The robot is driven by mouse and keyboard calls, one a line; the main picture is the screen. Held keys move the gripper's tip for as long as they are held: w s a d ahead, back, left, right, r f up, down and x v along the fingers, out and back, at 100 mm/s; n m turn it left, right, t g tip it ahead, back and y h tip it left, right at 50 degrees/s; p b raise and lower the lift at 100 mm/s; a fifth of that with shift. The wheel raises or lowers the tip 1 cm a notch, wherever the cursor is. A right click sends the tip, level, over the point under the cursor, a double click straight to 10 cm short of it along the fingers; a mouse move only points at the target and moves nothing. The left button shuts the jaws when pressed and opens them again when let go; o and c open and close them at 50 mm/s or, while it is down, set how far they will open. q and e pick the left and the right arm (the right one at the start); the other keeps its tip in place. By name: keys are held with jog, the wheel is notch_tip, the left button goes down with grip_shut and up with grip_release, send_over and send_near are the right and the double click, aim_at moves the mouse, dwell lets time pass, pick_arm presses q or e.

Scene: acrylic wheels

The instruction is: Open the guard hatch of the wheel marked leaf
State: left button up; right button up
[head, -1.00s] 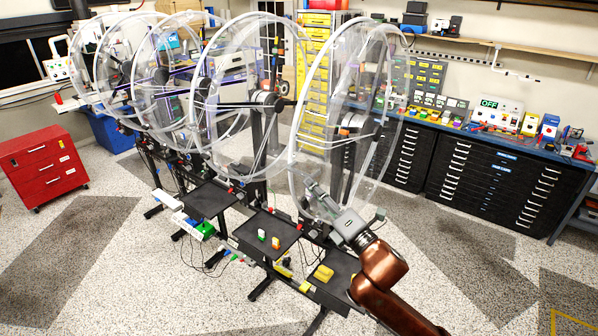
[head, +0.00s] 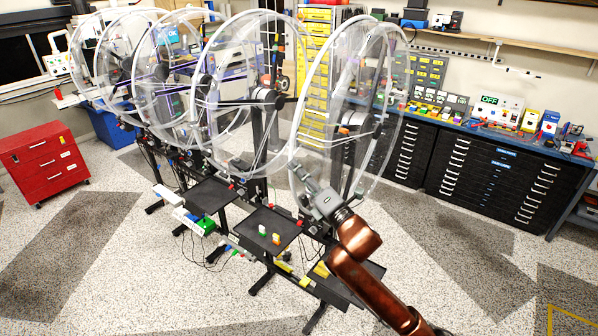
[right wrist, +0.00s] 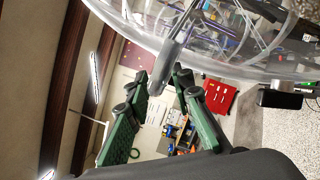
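Several clear acrylic wheels stand in a row in the head view. My right gripper (head: 306,180) is at the lower left rim of the nearest wheel (head: 350,100). In the right wrist view its green fingers (right wrist: 161,80) are apart, with a grey handle-like bar (right wrist: 168,66) between their tips. I see no firm grip on the bar. The clear curved rim (right wrist: 150,35) of a wheel is just beyond it. No leaf mark is readable, and the hatch outline cannot be made out in the clear plastic. My left gripper is not in view.
Black trays (head: 268,231) on stands sit below the wheels, some with small coloured blocks. A red drawer cabinet (head: 42,165) stands at the left. A workbench with black drawers (head: 500,185) runs along the right. The floor at front left is clear.

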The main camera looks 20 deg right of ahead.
grip_shut()
dwell(0.4)
